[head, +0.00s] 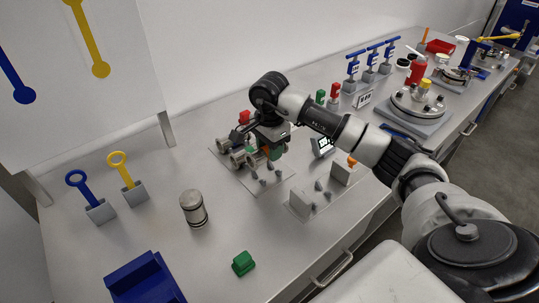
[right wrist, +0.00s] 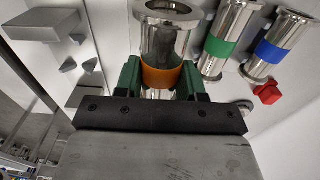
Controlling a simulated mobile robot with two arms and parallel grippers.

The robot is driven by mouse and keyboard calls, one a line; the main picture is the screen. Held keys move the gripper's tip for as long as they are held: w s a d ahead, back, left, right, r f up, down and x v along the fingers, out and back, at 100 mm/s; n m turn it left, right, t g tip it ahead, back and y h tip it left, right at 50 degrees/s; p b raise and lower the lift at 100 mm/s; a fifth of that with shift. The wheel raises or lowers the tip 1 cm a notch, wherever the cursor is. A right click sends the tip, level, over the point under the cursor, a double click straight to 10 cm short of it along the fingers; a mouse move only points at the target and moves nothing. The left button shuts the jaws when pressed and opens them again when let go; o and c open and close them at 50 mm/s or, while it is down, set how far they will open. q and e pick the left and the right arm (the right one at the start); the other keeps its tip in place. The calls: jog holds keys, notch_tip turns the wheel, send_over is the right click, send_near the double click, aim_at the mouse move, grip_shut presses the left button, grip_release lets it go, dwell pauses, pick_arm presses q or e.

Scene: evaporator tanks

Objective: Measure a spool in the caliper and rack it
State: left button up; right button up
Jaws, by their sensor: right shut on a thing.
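My right gripper (head: 268,147) is over the plate with the metal spools (head: 236,156). In the right wrist view its green fingers (right wrist: 160,82) are shut around the orange band of a flanged metal spool (right wrist: 168,40). Whether this spool is clear of the plate cannot be told. Beside it are a green-banded spool (right wrist: 222,42) and a blue-banded spool (right wrist: 272,50). The caliper station, a light plate with grey pegs and a block (head: 344,172) with an orange knob, is to the right in the head view. A small lit display (head: 322,146) stands behind it. My left gripper is not in view.
A metal canister (head: 194,208), a green block (head: 243,263) and a blue tray (head: 147,281) are at the front left. Blue (head: 98,208) and yellow (head: 133,193) ring-handled tools stand in holders. A round lidded vessel (head: 414,104) is at the right.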

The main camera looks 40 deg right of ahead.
aim_at(269, 174)
jog(key=shift+f+b, duration=1.1)
jog(key=shift+f, duration=0.85)
jog(key=shift+f+b, duration=0.65)
jog(key=shift+f, duration=0.15)
jog(key=shift+s+a+f, duration=0.1)
jog(key=shift+f, duration=0.1)
